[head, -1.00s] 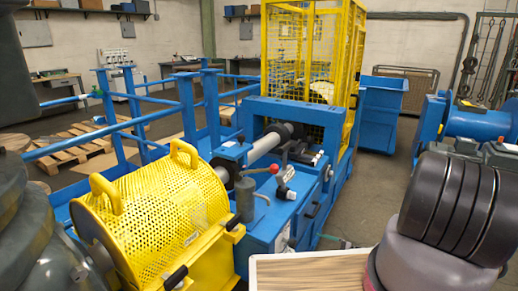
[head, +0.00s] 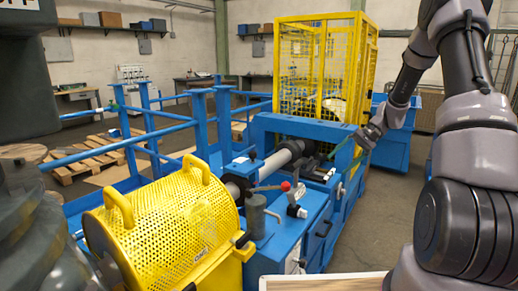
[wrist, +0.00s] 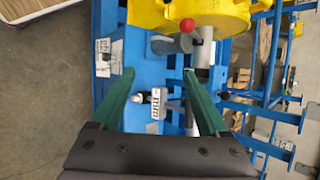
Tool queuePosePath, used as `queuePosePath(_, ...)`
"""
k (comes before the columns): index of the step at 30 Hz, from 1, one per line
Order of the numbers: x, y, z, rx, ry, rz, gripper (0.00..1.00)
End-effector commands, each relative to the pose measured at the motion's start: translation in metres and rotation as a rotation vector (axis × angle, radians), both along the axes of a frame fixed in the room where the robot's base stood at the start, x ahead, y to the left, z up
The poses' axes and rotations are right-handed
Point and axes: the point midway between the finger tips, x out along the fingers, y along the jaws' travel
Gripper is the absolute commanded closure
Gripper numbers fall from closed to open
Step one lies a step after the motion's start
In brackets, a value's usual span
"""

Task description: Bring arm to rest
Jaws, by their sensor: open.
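My gripper (head: 342,148) is in front of the yellow cage, over the right part of the blue machine (head: 290,232). My arm reaches to it from the right side of the head view. In the wrist view, my gripper (wrist: 158,72) shows two green fingers spread wide, with nothing held between them. Below and beyond the fingers is the blue machine top, with a small labelled handle fitting (wrist: 157,103) and a red-knobbed lever (wrist: 186,26). The lever's red knob also shows in the head view (head: 286,186). I cannot tell the exact height of the fingers above the machine.
A yellow perforated guard (head: 165,228) covers the machine's near left end. A yellow mesh cage (head: 300,75) rises behind it. Blue railings (head: 150,135) stand at the left. A wooden board (head: 320,283) lies at the bottom edge. Open floor (head: 385,200) shows right of the machine.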

Motion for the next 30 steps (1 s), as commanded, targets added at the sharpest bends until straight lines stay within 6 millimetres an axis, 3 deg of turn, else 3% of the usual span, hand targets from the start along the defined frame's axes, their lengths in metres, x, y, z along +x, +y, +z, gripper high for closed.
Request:
queuePosePath(1, -0.008, 0.006, 0.026, -0.046, -0.025, 0.015, 0.22)
queuePosePath(6, -0.04, 0.018, 0.091, -0.184, -0.093, 0.034, 0.22)
queuePosePath(15, -0.115, 0.037, 0.184, -0.391, -0.253, 0.022, 0.22)
queuePosePath(24, -0.203, 0.045, 0.243, -0.532, -0.455, -0.039, 0.22)
queuePosePath(30, -0.253, 0.044, 0.26, -0.582, -0.583, -0.091, 0.22)
